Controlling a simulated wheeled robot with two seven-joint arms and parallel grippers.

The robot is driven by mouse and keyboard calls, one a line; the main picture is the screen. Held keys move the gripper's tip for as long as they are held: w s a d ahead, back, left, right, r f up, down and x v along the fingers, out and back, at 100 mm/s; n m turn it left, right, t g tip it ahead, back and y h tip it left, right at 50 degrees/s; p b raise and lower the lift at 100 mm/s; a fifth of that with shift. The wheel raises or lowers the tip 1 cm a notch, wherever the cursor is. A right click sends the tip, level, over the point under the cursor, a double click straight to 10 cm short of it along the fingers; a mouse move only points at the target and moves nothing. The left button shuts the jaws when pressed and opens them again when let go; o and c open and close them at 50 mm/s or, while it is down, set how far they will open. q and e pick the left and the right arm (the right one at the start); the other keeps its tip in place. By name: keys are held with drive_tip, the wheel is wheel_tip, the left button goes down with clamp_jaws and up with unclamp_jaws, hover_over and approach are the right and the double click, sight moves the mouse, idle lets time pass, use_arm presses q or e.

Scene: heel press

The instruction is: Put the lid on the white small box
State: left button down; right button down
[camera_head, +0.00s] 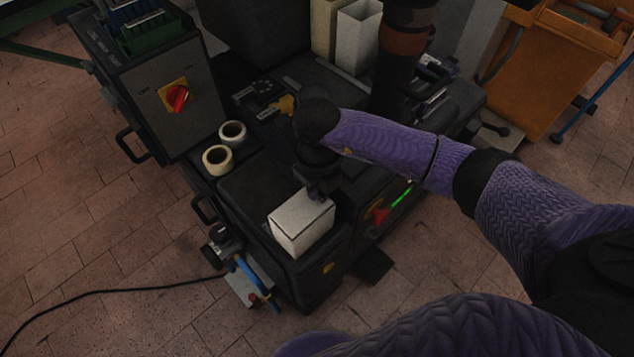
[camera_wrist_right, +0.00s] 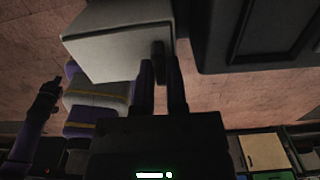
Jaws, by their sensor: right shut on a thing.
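The white small box (camera_head: 302,235) stands upright on the front corner of the black machine, and its top looks covered by a white lid (camera_head: 302,212). My right gripper (camera_head: 319,195) points down at the far right edge of the box top and is shut on the lid's edge.
Two tape rolls (camera_head: 217,159) stand left of the box on the black machine (camera_head: 250,185). A panel with a red knob (camera_head: 177,98) rises at the back left. Pale upright containers (camera_head: 357,38) stand behind my right arm. A blue-hosed device (camera_head: 245,278) hangs at the machine's front.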

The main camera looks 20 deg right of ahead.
drive_tip(key=shift+f, duration=0.25)
use_arm(q)
drive_tip(key=shift+s+f, duration=0.1)
drive_tip(key=shift+s, duration=0.25)
drive_tip(key=shift+w, duration=0.3)
drive_tip(key=shift+w, duration=0.25)
use_arm(e)
drive_tip(key=shift+f, duration=0.1)
